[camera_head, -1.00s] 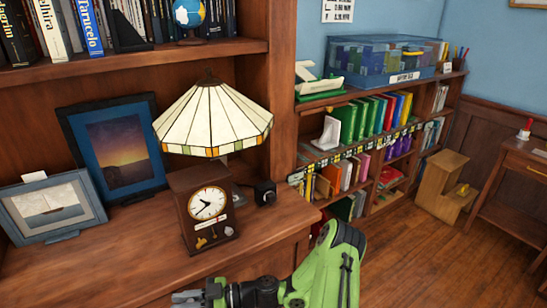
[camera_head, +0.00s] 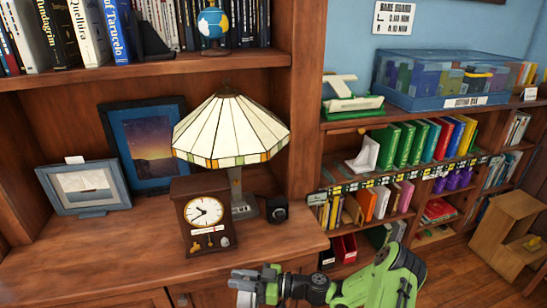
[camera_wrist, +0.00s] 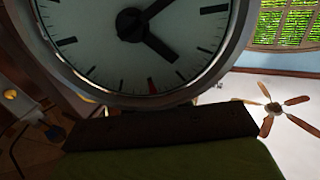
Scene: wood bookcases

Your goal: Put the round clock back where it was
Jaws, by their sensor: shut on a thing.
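In the wrist view, a round clock (camera_wrist: 150,48) with a pale face, dark hands, a red mark and a grey metal rim fills the upper middle. It is tilted and its top is cut off. The dark pad of my gripper (camera_wrist: 160,127) lies against its lower rim, and my gripper is shut on it. In the head view, my gripper (camera_head: 243,283) is low in front of the wooden counter (camera_head: 110,250). The round clock cannot be clearly made out there.
A brown pendulum clock (camera_head: 204,218), a stained-glass lamp (camera_head: 232,130), a small black device (camera_head: 277,208) and two framed pictures (camera_head: 88,187) (camera_head: 148,143) stand on the counter. Bare counter lies left of the pendulum clock. A bookshelf (camera_head: 385,180) with a blue box (camera_head: 440,80) stands right.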

